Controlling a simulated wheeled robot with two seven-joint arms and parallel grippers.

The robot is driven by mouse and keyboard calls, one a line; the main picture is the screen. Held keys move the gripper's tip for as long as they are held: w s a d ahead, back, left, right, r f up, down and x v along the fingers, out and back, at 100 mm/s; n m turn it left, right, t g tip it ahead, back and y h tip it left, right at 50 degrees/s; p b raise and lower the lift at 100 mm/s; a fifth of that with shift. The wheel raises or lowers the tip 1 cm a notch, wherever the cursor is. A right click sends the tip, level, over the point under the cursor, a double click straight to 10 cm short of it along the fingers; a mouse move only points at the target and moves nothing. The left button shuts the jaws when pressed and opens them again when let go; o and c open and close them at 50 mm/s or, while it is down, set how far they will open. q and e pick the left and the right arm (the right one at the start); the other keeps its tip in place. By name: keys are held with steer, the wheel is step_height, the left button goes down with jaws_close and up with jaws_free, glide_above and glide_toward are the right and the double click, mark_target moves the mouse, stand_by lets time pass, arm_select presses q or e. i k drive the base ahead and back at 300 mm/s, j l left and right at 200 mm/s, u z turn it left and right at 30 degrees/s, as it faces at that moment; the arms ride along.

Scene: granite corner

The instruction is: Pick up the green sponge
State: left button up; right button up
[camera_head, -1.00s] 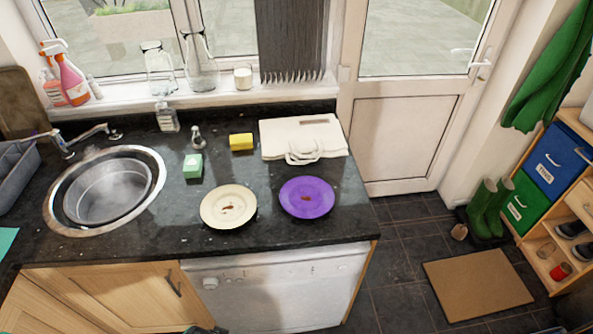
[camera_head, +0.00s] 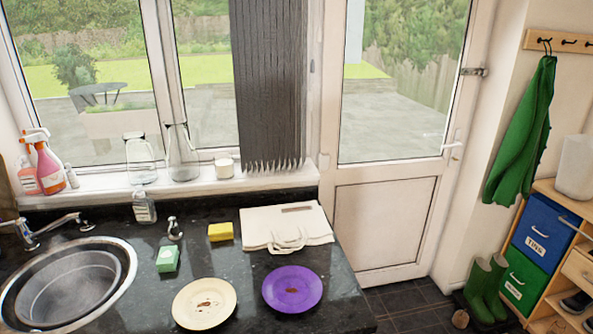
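The green sponge (camera_head: 167,259) is a small green block with a pale mark on its top. It lies on the dark granite counter (camera_head: 140,285), between the round sink on the left and the plates on the right. A yellow sponge (camera_head: 220,232) lies further back and to its right. Neither of my grippers shows in the head view now.
A cream plate (camera_head: 204,318) and a purple plate (camera_head: 292,289), both soiled, lie in front. A folded white cloth (camera_head: 262,228) is behind them. A soap bottle (camera_head: 144,207), the tap (camera_head: 32,236) and the sink (camera_head: 125,295) are near the green sponge.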

mark_target(168, 256)
steer(key=u, duration=1.6)
steer(key=i+j+z, duration=0.1)
steer(key=i+j, duration=0.4)
steer(key=i, duration=0.1)
